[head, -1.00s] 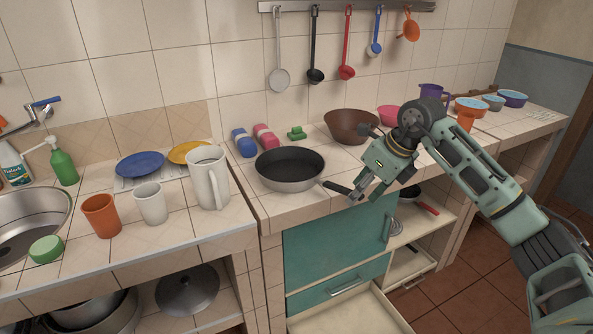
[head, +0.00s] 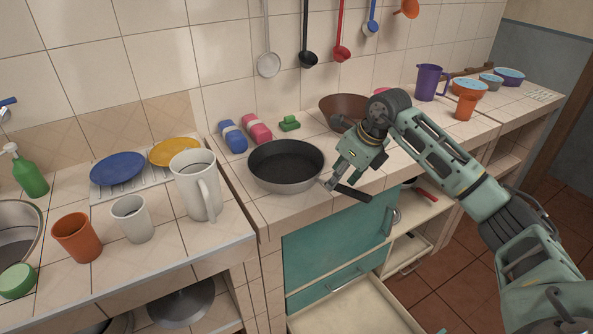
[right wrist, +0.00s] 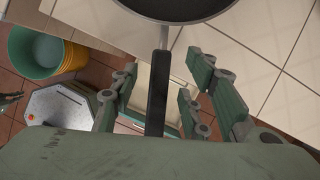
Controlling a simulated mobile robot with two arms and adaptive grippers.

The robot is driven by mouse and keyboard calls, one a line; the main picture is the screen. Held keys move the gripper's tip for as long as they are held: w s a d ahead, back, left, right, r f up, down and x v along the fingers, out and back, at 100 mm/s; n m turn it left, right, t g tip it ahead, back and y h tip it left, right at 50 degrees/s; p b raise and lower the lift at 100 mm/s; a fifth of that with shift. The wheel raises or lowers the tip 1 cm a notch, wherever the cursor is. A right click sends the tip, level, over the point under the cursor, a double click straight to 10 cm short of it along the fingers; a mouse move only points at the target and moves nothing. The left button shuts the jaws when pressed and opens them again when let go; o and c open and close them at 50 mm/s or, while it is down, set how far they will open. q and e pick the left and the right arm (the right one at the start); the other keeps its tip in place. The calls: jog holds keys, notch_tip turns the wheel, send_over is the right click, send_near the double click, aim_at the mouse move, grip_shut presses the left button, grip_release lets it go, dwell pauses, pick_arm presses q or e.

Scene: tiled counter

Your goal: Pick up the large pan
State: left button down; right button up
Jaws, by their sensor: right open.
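The large pan (head: 286,168) is dark inside with a light metal outside. It sits on the tiled counter, and its black handle (head: 352,192) points to the right past the counter's front edge. My right gripper (head: 335,181) is at the handle, near where it joins the pan. In the right wrist view the handle (right wrist: 157,95) lies between the spread fingers of the open right gripper (right wrist: 160,92), and the pan's body (right wrist: 175,8) shows at the top. No contact with the handle is visible. My left gripper is not in view.
A brown bowl (head: 342,108) stands behind my right arm. A white pitcher (head: 194,184) and cups stand left of the pan. Blue and pink items (head: 256,127) lie behind it. An open drawer (head: 355,307) juts out below the counter.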

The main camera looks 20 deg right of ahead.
jog(key=x, duration=0.2)
jog(key=shift+w+a+f, duration=0.1)
jog(key=shift+w+f, duration=0.1)
jog(key=shift+f, duration=0.1)
jog(key=shift+w+f, duration=0.1)
jog(key=shift+f, duration=0.15)
jog(key=shift+c, duration=1.4)
grip_shut()
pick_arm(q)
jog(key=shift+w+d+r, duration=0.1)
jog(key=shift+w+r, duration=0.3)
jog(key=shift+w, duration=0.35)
pick_arm(e)
jog(key=shift+r, duration=0.15)
